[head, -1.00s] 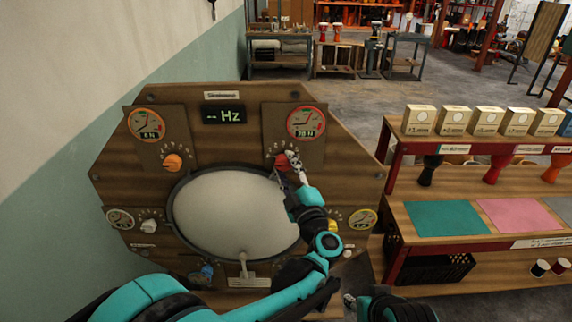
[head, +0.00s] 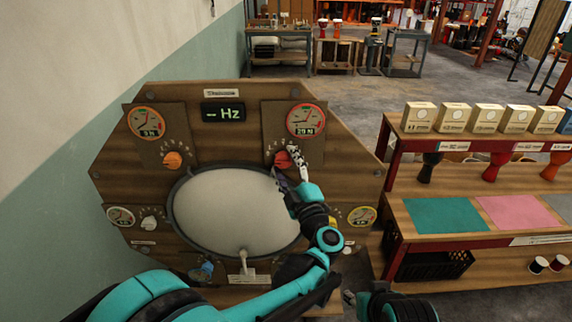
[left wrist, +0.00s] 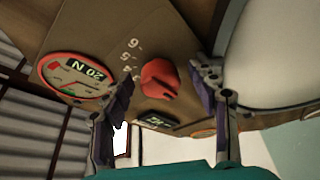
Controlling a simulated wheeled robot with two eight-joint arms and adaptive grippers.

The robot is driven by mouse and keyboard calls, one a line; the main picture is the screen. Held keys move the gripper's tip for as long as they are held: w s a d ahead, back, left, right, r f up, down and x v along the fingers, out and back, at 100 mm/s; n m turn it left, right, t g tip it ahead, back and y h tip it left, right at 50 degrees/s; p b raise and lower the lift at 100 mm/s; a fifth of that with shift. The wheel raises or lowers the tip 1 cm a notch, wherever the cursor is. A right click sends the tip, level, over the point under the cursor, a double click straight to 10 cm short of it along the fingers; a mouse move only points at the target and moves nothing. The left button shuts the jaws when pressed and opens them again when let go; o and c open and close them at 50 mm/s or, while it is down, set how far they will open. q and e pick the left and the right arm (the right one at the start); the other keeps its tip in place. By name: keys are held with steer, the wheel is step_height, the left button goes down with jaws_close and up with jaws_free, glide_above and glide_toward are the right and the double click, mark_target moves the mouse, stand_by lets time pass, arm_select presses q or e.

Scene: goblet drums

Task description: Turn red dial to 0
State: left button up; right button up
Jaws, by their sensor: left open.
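The red dial (head: 282,159) sits on the right side of the wooden drum panel (head: 150,205), below a red-rimmed gauge (head: 306,120). My left gripper (head: 287,167) is open at the dial, with one finger on its right and the other at its lower left. In the left wrist view the red dial (left wrist: 160,80) lies between the spread fingers (left wrist: 166,88), with gaps on both sides. The gauge (left wrist: 75,76) appears to read 20 N there. Printed numbers, including 5 and 6, show beside the dial. My right gripper (head: 352,298) is partly in view at the bottom, its jaws unclear.
The round pale drumhead (head: 230,208) fills the panel's middle. An orange dial (head: 172,160) is at the left, and a Hz display (head: 223,113) at the top. A shelf (head: 440,228) with boxes and small drums stands at right.

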arm_select(q)
steer(key=shift+r, duration=0.1)
steer(key=r, duration=0.6)
steer(key=shift+w+a+r, duration=0.35)
steer(key=r, duration=0.1)
steer(key=d+r, duration=0.1)
steer(key=r, duration=0.1)
steer(key=shift+s+d, duration=0.15)
steer(key=shift+s, duration=0.25)
steer(key=shift+w+a, duration=0.15)
steer(key=shift+a, duration=0.2)
steer(key=shift+o, duration=0.2)
steer(key=shift+d+r, duration=0.1)
steer(key=shift+d, duration=0.05)
